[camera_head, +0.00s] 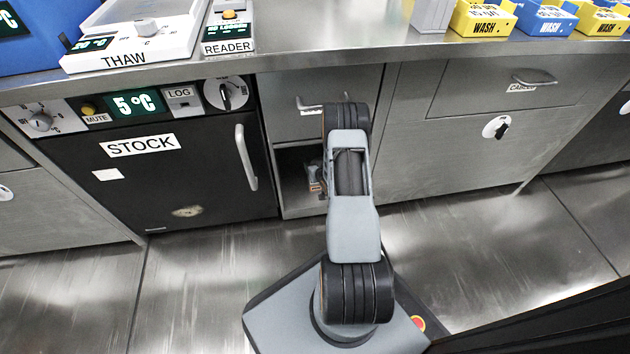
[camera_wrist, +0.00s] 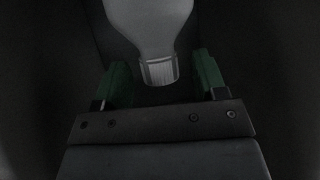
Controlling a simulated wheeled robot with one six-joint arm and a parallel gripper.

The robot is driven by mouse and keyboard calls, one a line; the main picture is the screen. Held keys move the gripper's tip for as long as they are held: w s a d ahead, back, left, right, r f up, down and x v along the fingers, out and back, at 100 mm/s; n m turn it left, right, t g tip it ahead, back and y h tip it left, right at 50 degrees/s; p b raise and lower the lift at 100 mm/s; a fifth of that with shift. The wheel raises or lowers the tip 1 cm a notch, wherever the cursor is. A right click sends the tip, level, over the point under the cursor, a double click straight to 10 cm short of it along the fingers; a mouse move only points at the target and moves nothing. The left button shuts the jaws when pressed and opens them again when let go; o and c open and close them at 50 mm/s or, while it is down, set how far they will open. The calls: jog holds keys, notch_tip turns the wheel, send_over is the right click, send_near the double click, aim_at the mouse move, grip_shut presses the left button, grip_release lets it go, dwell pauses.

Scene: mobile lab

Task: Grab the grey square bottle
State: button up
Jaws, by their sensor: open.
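In the wrist view a pale grey bottle (camera_wrist: 150,25) comes in from the top edge, its ribbed cap (camera_wrist: 158,70) pointing toward my gripper. The rest of its body is cut off, so I cannot tell whether it is square. My gripper (camera_wrist: 163,78) is open, with one green-padded finger on each side of the cap. Gaps show on both sides, and nothing is gripped. In the head view my arm covers the gripper and the bottle.
My arm reaches toward an open, dark compartment (camera_head: 300,182) under a drawer (camera_head: 285,108). A small grey and reddish item (camera_head: 314,178) is inside. The black STOCK door (camera_head: 150,185) is left, closed cabinets (camera_head: 470,150) right. A steel counter (camera_head: 340,58) overhangs above.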

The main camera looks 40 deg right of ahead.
jog(key=shift+b+x, duration=0.5)
jog(key=shift+x, duration=0.95)
jog(key=shift+a, duration=0.1)
grip_shut()
